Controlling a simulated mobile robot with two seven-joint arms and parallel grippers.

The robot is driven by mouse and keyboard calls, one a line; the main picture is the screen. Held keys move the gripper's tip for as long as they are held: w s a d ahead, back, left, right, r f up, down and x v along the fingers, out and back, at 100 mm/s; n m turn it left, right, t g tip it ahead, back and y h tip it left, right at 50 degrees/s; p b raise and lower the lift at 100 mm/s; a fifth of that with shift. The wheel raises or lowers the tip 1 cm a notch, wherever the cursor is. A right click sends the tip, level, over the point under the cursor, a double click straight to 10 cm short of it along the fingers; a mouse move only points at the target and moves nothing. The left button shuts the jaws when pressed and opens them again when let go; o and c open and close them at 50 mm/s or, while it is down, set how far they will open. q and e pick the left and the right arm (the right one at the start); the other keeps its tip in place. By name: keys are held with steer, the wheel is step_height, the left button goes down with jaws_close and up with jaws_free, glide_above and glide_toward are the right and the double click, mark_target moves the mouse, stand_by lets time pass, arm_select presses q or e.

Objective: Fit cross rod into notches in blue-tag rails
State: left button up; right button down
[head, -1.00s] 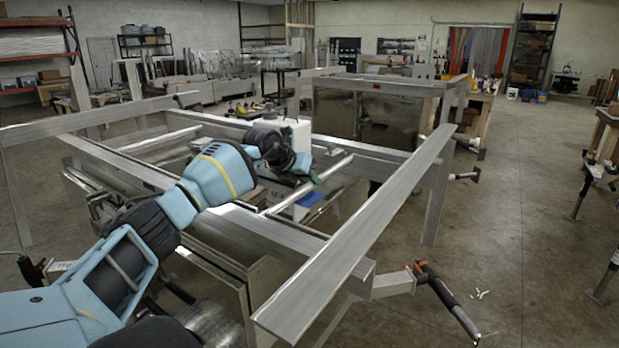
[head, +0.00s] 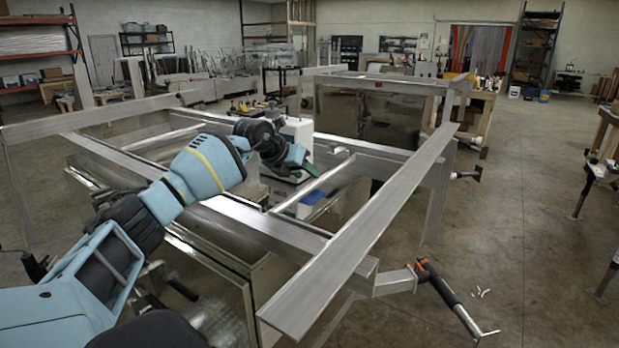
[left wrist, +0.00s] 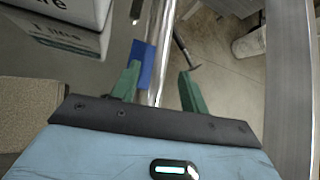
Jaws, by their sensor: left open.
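A slim silver cross rod (head: 318,186) runs between the near aluminium rail (head: 262,228) and the far rail (head: 385,158). I cannot tell whether its ends sit in notches. My left gripper (head: 303,163), dark with green fingers, is beside the rod's far half. In the left wrist view the open green fingers (left wrist: 160,82) have the rod (left wrist: 157,50) passing between them in the picture; I cannot tell how deep it is between them. A blue piece (left wrist: 142,64) shows beside the left finger. No blue tag on a rail is clearly readable. My right gripper is out of view.
A wide aluminium beam (head: 360,240) slopes across the frame on the right. A white box (head: 297,131) stands behind my gripper. Another rod (head: 163,137) lies further left. An orange-and-black tool (head: 438,288) sticks out at the front. The floor to the right is largely open.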

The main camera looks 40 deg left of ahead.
arm_select(q)
steer(key=v, duration=0.3)
steer(key=shift+s+r, duration=0.3)
stand_by(0.5)
